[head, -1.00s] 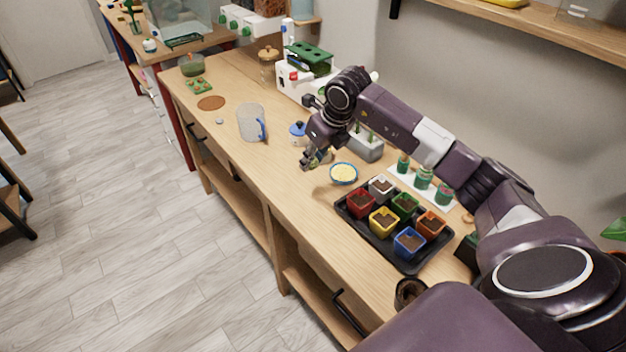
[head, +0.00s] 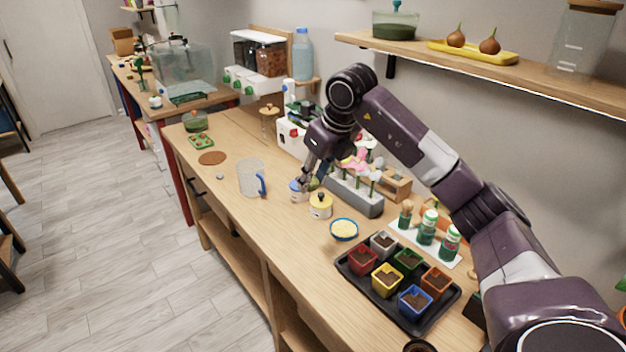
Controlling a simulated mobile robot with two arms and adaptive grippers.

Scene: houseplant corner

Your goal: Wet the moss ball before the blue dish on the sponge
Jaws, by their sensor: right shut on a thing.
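My right gripper (head: 312,180) hangs above the bench, behind and left of the yellow jar. It is shut on a small dull-green thing (head: 314,184) that looks like the moss ball, mostly hidden by the fingers. A shallow blue-rimmed dish (head: 343,229) stands on the bench in front of the yellow jar, with a pale yellow sponge-like filling (head: 343,228) in it. The gripper is apart from this dish, up and to its left. My left gripper is not in view.
The bench's front strip is clear.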

